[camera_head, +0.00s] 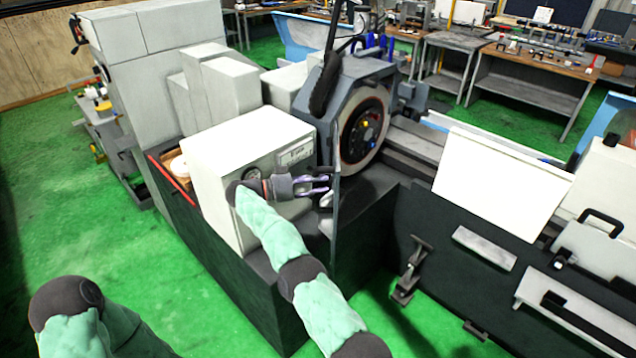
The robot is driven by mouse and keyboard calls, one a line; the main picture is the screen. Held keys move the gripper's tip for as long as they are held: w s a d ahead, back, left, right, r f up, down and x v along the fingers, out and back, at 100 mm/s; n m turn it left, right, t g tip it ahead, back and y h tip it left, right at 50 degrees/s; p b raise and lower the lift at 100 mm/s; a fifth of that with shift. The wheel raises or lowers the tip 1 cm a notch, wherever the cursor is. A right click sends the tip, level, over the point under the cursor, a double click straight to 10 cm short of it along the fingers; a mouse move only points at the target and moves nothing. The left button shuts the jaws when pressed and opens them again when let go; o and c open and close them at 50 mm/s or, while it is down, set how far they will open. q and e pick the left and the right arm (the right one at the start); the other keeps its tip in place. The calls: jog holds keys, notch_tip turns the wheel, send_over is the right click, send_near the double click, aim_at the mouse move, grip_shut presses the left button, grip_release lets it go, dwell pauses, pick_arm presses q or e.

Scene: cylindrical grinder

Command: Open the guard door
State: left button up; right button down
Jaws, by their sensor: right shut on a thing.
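The guard door (336,212) shows as a thin, pale upright panel, seen nearly edge-on, in front of the grinding wheel (364,130). My right gripper (322,188) is at the near-left side of this panel, shut on what looks like its handle, a small dark and light part largely hidden by the fingers. My right arm reaches up to it from the bottom middle. Part of my left arm shows at the lower left, but its gripper is out of view.
A white box with a gauge (248,150) stands close behind and left of my right gripper. A white panel (495,178) and the machine bed lie to the right. A foot pedal or lever (411,270) stands in front. Green floor is open at left.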

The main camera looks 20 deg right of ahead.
jog(key=shift+a, duration=0.1)
dwell(0.3)
jog(key=c, duration=1)
grip_release()
jog(key=shift+o, duration=0.5)
jog(key=shift+s, duration=0.15)
jog(key=shift+r, duration=0.1)
